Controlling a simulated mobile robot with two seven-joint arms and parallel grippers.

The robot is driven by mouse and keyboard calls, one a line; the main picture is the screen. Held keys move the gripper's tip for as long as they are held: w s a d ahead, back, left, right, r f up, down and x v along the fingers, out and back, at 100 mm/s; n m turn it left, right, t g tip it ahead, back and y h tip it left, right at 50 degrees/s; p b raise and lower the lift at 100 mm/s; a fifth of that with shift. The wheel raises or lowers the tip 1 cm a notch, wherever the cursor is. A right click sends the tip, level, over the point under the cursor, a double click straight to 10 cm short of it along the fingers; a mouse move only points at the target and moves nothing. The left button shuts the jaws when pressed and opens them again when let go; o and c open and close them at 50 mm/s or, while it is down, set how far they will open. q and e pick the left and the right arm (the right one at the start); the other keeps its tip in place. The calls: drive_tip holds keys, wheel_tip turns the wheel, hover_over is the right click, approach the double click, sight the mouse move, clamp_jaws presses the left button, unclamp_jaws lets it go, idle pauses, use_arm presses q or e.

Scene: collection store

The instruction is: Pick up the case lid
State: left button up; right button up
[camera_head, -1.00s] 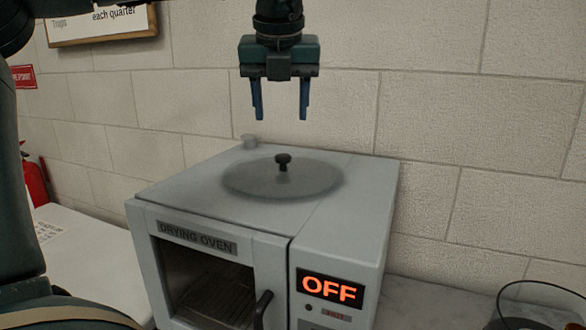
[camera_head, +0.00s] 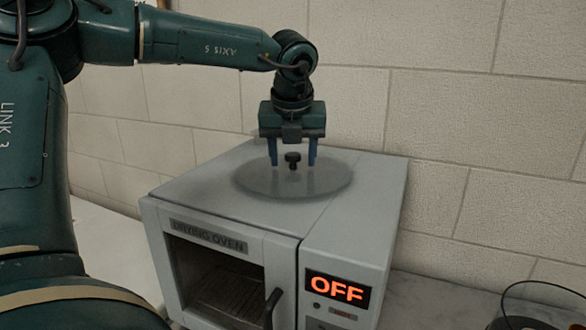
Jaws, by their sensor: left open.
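The case lid (camera_head: 258,181) is a round, clear, greyish disc with a dark knob (camera_head: 293,160) at its middle. It lies flat on top of the drying oven (camera_head: 372,178). My left gripper (camera_head: 293,163) points straight down over the lid, with its two blue fingers apart on either side of the knob. The fingertips are about level with the knob. I cannot tell whether they touch it. My right gripper is not in view.
The grey oven has a glass door with a dark handle (camera_head: 270,308) and a lit OFF display (camera_head: 338,290). A pale brick wall (camera_head: 470,110) stands close behind. A dark round object with a thin rim (camera_head: 530,322) is at the lower right.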

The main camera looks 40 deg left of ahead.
use_arm(q)
clamp_jaws()
idle(0.5)
